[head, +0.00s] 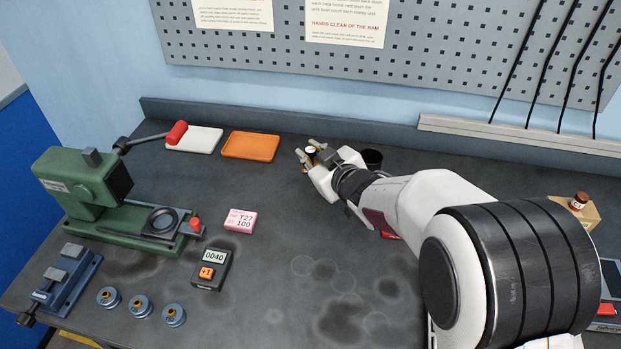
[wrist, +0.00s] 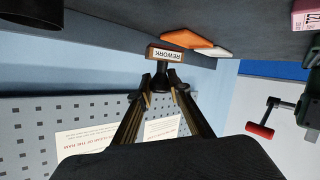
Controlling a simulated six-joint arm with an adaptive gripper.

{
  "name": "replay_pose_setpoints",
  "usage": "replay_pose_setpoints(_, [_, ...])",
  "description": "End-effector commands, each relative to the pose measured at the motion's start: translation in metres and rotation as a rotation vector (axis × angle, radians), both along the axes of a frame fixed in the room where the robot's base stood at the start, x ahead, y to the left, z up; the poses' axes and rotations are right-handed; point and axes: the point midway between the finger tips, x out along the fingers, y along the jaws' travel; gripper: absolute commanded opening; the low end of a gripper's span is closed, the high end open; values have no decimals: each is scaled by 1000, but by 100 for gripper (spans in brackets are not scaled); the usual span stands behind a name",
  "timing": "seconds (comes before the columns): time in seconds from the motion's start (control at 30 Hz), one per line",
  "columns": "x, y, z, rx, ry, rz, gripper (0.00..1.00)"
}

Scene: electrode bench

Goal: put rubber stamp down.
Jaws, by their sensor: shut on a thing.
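The rubber stamp (wrist: 165,54) shows in the wrist view with a REWORK label on its block and a dark handle. My gripper (wrist: 160,88) is shut on the handle, one finger on each side. The wrist picture is upside down, with the bench at its top, and the stamp block points toward the bench. I cannot tell whether it touches the bench. In the head view my gripper (head: 312,154) is over the back middle of the bench, right of the orange tray, and the stamp is mostly hidden there.
The orange tray (head: 250,146) and white tray (head: 196,139) lie at the back left. A black cup (head: 372,158) stands close right of my gripper. A green press (head: 90,192), pink block (head: 240,220) and counter (head: 212,270) are left. The front middle bench (head: 300,280) is clear.

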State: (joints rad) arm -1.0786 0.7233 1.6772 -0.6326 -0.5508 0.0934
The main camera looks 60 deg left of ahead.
Motion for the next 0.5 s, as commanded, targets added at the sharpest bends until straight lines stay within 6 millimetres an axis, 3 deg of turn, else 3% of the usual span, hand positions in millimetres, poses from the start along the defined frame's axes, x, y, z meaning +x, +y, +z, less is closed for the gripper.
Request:
replay_pose_setpoints(0.2, [0,0,-30,-2,1,0,0])
replay_pose_setpoints(0.5, [0,0,-39,0,-1,0,0])
